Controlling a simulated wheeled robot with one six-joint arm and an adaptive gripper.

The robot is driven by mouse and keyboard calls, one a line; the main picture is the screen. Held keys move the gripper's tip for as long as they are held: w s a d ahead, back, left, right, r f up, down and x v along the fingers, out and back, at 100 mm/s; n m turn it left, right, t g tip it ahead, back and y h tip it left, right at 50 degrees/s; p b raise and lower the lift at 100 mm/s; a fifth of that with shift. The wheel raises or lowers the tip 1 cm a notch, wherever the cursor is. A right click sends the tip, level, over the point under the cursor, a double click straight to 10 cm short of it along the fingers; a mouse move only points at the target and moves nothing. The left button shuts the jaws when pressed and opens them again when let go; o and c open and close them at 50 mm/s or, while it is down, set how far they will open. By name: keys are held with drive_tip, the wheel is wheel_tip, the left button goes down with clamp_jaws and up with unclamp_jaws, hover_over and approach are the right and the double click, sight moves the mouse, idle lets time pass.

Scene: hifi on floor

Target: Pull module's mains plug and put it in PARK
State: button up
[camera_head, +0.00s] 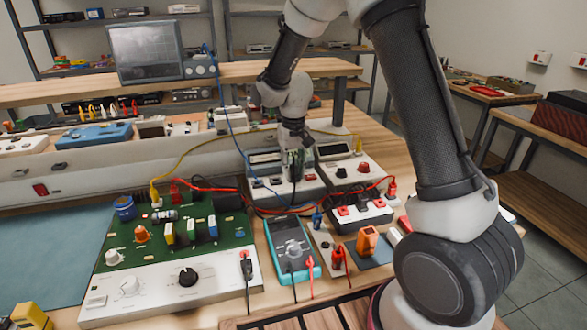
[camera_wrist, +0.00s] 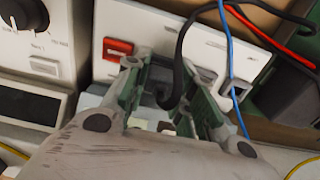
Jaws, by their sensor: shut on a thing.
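My gripper (camera_head: 293,163) points down over the white bench units behind the green circuit board. In the wrist view my gripper (camera_wrist: 167,72) has its green-lined fingers on either side of a black plug (camera_wrist: 163,97), largely hidden between them. A black cord (camera_wrist: 185,42) loops up from it. Beyond the fingers lies a white panel (camera_wrist: 182,40) with a red switch (camera_wrist: 118,47) and a grey socket-like part (camera_wrist: 234,88). I cannot tell whether the plug is seated or clear of a socket. No PARK label is readable.
A blue wire (camera_wrist: 231,70) hangs right of the fingers, and red leads (camera_head: 225,189) cross nearby. The green circuit board (camera_head: 160,245), blue multimeter (camera_head: 292,248) and outlet strip with red switches (camera_head: 355,212) crowd the bench. An instrument with a screen (camera_head: 147,48) stands on the shelf.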

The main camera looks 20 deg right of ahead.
drive_tip(key=o, duration=1)
drive_tip(key=shift+o, duration=0.2)
wheel_tip(320, 180, up, 17)
idle(0.3)
